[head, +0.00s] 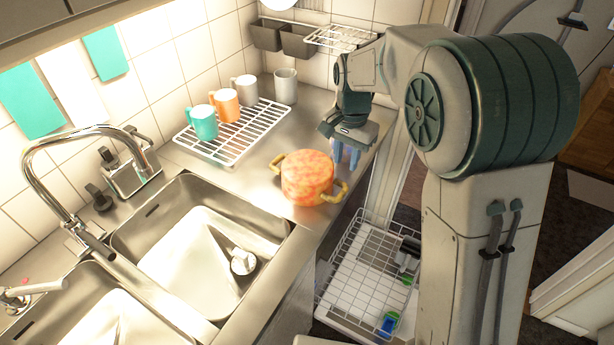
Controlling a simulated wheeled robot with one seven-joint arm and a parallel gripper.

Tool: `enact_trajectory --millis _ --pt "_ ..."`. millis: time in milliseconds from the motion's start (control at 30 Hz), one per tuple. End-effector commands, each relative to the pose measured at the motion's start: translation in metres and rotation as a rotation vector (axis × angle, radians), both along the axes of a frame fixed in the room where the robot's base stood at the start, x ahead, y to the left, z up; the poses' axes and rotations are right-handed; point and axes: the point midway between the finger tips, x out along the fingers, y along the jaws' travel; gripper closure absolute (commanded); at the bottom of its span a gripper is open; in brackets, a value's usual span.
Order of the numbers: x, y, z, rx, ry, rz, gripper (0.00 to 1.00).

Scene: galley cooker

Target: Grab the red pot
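The red pot (307,178) stands on the steel counter to the right of the sinks, near the counter's front edge. It has a mottled red and orange body and a yellow handle on each side. One handle points toward the back left, the other toward the front right. My gripper (346,160) is behind and to the right of the pot, apart from it, with its bluish fingers pointing down. The two fingers look spread, with nothing seen between them.
A white wire rack (236,135) with a teal mug (203,123), an orange mug (226,105) and a pale mug (246,89) lies behind the pot. A grey mug (286,86) stands beside it. A pulled-out dishwasher rack (362,268) is below the counter's front edge.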

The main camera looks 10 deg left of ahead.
Motion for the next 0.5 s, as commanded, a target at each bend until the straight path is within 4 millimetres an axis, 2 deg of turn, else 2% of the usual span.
enact_trajectory --millis 300,500 --pt "-0.001 0.001 -0.057 -0.003 0.005 -0.001 0.73" --pt "0.0 0.001 -0.081 -0.001 0.003 0.0 0.73"
